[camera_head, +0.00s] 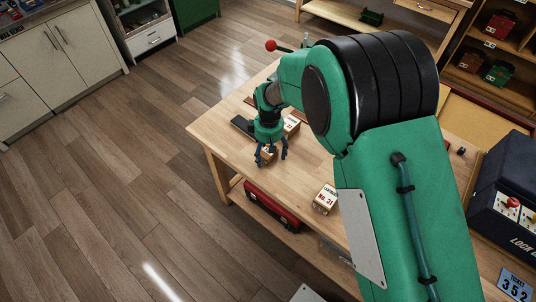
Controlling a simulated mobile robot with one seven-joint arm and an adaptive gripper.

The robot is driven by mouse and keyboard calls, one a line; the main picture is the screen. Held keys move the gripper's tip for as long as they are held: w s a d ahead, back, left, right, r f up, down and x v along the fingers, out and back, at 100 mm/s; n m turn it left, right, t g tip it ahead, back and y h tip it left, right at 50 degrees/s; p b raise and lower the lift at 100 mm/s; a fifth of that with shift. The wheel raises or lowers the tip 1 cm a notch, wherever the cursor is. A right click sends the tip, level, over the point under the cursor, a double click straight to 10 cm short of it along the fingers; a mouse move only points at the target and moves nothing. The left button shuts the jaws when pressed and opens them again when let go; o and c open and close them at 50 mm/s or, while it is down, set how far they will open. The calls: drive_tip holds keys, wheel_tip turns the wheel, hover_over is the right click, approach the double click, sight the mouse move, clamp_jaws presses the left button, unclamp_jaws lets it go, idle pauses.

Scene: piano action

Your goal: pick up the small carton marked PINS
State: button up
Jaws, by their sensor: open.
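A small tan carton (267,152) is on the wooden workbench (222,139) near its left edge; its marking is too small to read. My gripper (271,161) points down over this carton with its fingers open, one on each side. I cannot tell whether they touch it. A second small carton (291,126) is just behind my gripper, partly hidden, its label unreadable. A third carton (325,198), with a white label reading "No. 31", is nearer the bench's front edge. I cannot make out the word PINS on any carton.
A dark flat object (243,126) lies left of my gripper. A red case (270,206) is on the shelf under the bench. A dark blue box (503,195) stands at the right. My arm hides much of the bench. The wooden floor (100,200) at left is clear.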

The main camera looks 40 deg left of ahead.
drive_tip(key=c, duration=1.5)
drive_tip(key=shift+o, duration=0.2)
drive_tip(key=shift+r, duration=0.1)
drive_tip(key=shift+r, duration=0.5)
drive_tip(key=r, duration=0.1)
drive_tip(key=p, duration=0.1)
drive_tip(key=r, duration=0.1)
drive_tip(key=shift+s+d+r+p, duration=0.2)
drive_tip(key=shift+d+r+p, duration=0.05)
drive_tip(key=shift+r+p, duration=0.05)
drive_tip(key=s+d, duration=0.3)
drive_tip(key=d, duration=0.1)
drive_tip(key=s+d+p, duration=0.1)
drive_tip(key=s+d, duration=0.2)
drive_tip(key=d, duration=0.1)
drive_tip(key=s+d+r+p, duration=0.1)
drive_tip(key=s+d, duration=0.2)
drive_tip(key=d, duration=0.1)
drive_tip(key=shift+s+d+r, duration=0.1)
drive_tip(key=shift+s+d, duration=0.05)
